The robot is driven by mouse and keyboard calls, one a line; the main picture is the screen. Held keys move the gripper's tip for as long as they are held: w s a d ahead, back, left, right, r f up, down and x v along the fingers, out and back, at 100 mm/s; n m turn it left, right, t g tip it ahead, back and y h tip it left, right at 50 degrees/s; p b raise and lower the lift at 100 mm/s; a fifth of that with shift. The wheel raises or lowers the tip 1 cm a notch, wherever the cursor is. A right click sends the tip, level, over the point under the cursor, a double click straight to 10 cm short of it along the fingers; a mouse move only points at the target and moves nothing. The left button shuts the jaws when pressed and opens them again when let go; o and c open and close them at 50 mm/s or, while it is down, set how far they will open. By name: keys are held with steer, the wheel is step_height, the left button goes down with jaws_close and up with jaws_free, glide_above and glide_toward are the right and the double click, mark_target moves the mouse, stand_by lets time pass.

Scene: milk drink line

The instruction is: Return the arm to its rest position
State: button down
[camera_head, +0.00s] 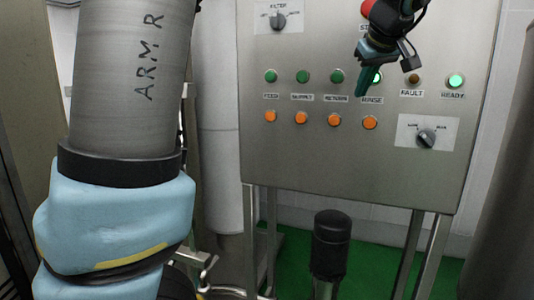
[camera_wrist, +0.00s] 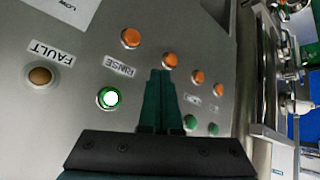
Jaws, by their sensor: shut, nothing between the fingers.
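My gripper (camera_head: 362,92) is in front of the upper right of a steel control panel (camera_head: 310,165). Its dark green fingers are together and empty; they also show in the wrist view (camera_wrist: 161,74). In the head view they partly cover the lit green RINSE button (camera_head: 377,77). In the wrist view this button (camera_wrist: 109,98) glows white-green left of the fingers, and the fingertips overlap the area below an orange button (camera_wrist: 170,60). I cannot tell whether the tips touch the panel. My arm, marked ARM R, fills the left of the head view.
The READY lamp (camera_head: 455,81) is lit green; the FAULT lamp (camera_head: 414,79) is dull amber. Rotary switches (camera_head: 426,138) and a red button (camera_head: 368,8) are on the panel. A black-capped post (camera_head: 331,240) stands below, over green floor (camera_head: 375,268). A grey cylinder (camera_head: 506,220) stands at right.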

steer(key=a+f+m+g+y, duration=0.15)
steer(key=a+f+g, duration=0.25)
steer(key=a+f, duration=1.45)
steer(key=s+a+f+g, duration=0.1)
steer(key=s+a+f, duration=0.4)
steer(key=a, duration=0.2)
steer(key=s+a+f+m+g+p, duration=0.1)
steer(key=s+a+f+g, duration=0.1)
steer(key=s+a+f, duration=0.3)
steer(key=a+f+h, duration=0.1)
steer(key=a, duration=0.2)
steer(key=shift+s+f, duration=0.15)
steer(key=shift+s, duration=0.05)
